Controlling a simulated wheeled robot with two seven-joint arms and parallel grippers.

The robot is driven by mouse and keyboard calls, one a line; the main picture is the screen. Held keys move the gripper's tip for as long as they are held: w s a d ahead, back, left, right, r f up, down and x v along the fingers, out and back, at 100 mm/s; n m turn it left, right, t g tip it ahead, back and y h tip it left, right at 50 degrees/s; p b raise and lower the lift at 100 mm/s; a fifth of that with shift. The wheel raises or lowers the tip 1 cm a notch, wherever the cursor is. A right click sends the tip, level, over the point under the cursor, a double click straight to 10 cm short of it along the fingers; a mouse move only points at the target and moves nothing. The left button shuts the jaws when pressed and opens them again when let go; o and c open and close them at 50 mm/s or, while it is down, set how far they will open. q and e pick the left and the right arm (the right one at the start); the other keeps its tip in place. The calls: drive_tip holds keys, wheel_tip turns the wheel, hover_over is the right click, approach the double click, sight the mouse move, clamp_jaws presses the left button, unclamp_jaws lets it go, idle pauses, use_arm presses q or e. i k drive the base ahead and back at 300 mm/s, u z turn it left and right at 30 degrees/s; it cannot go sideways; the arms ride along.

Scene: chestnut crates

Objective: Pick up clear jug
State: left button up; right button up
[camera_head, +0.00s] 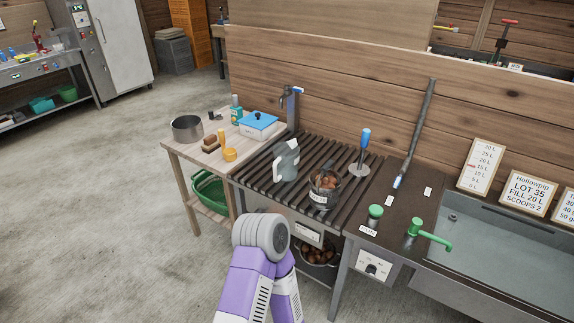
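A grey, partly see-through jug (285,163) with a handle stands upright on the slatted dark rack (262,168), left of its middle. It looks like the clear jug. Nothing holds it. A purple arm part of mine with a grey round joint rises from the bottom edge, in front of and below the rack, apart from the jug. Neither of my grippers' fingers show.
A dark bucket of chestnuts (325,190) stands right of the jug, near a blue-handled tool (363,152). A wooden side table (180,151) holds a pot and a blue-lidded box (258,125). A sink (500,250) lies right. Open floor is left.

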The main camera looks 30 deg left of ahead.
sight(286, 154)
drive_tip(key=u, duration=2.5)
drive_tip(key=i, duration=2.55)
drive_tip(key=z, duration=1.75)
